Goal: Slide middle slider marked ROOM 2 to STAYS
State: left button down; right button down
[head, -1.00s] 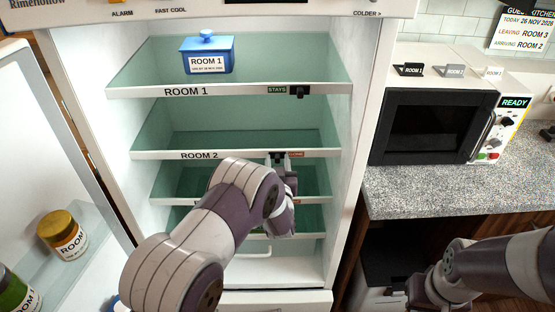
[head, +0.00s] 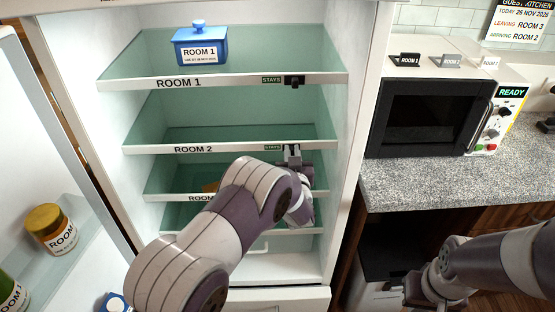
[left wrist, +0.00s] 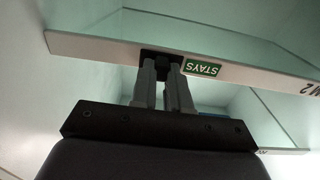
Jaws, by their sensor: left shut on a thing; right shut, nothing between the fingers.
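The ROOM 2 shelf edge (head: 220,149) crosses the open fridge, second from the top. Its green STAYS label (head: 273,147) shows left of the dark slider, with no orange showing there. In the left wrist view the black slider knob (left wrist: 160,57) sits beside the green STAYS label (left wrist: 202,69). My left gripper (head: 291,152) is shut on this slider knob; its two fingers (left wrist: 159,70) close around it. The gripper partly hides the knob in the head view. My right gripper (head: 415,292) is at the lower right, mostly hidden by its own arm, apart from the fridge.
The ROOM 1 shelf edge (head: 220,83) above has its slider (head: 294,81) beside a green STAYS label; a blue box (head: 201,46) stands on that shelf. The open fridge door (head: 60,150) holds jars at left. A microwave (head: 425,115) stands on the counter at right.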

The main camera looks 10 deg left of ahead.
pick_arm(q)
jog(key=shift+d, duration=0.2)
jog(key=c, duration=1.2)
grip_release()
jog(key=shift+w+d, duration=0.1)
jog(key=shift+o, duration=0.6)
jog(key=shift+d, duration=0.15)
jog(key=b+v, duration=0.1)
jog(key=v, duration=1.1)
jog(key=shift+s+b, duration=0.35)
